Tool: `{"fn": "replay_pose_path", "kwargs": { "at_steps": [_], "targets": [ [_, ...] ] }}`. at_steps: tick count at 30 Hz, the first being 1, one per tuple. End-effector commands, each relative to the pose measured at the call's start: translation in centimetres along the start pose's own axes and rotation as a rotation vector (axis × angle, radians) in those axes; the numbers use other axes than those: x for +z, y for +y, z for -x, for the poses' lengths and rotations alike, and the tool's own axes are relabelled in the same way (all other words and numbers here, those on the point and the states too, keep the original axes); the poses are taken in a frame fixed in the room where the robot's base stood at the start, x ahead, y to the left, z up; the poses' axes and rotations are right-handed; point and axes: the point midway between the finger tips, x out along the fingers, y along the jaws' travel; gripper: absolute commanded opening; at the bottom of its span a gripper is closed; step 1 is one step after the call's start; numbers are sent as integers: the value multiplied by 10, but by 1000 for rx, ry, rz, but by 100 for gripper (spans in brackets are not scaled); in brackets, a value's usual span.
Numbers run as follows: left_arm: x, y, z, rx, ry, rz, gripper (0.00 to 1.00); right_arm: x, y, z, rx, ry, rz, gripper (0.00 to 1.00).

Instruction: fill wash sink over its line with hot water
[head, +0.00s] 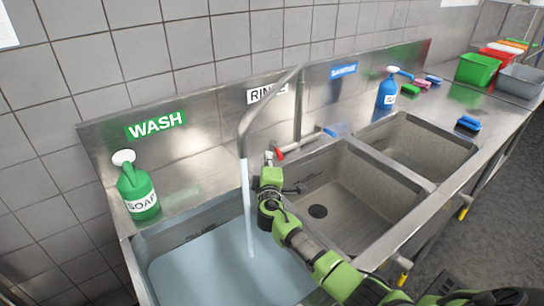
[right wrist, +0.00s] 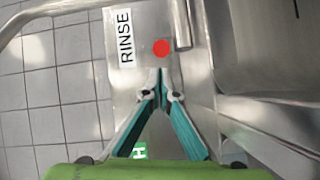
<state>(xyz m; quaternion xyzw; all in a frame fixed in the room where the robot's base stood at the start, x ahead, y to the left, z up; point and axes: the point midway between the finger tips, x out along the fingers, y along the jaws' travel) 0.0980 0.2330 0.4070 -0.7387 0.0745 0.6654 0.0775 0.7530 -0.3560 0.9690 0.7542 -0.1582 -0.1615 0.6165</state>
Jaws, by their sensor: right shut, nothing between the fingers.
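The wash sink (head: 170,237), below the green WASH sign (head: 156,126), holds pale blue water (head: 205,275). The curved metal faucet (head: 242,128) hangs over it, and a stream of water (head: 247,205) runs from its spout into the sink. Faint dark marks show on the sink's back wall above the water; I cannot read them. My right gripper (head: 269,157) is shut and empty, its tips beside the red tap handle (head: 279,153). In the right wrist view the shut tips (right wrist: 160,75) point at a red round handle end (right wrist: 161,48); contact is unclear. The blue tap handle (head: 329,132) is farther right. My left gripper is out of view.
A green soap bottle (head: 137,190) stands on the left ledge. The empty rinse sink (head: 345,208) and another sink (head: 418,148) lie to the right. A blue spray bottle (head: 387,92), sponges (head: 468,124) and a green bin (head: 479,70) stand farther along the counter.

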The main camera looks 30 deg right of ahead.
Motion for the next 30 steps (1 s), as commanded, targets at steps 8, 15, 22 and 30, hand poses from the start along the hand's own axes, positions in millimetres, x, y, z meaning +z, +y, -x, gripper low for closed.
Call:
{"fn": "replay_pose_path", "kwargs": {
  "at_steps": [8,15,22,30],
  "targets": [
    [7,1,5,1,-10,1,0,13,0,-3,1,1,0,0],
    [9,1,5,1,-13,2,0,13,0,-3,0,2,0,0],
    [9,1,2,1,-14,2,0,26,0,-4,-18,93,9,0],
    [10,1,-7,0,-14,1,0,43,4,-5,-47,251,14,0]
  ]
}}
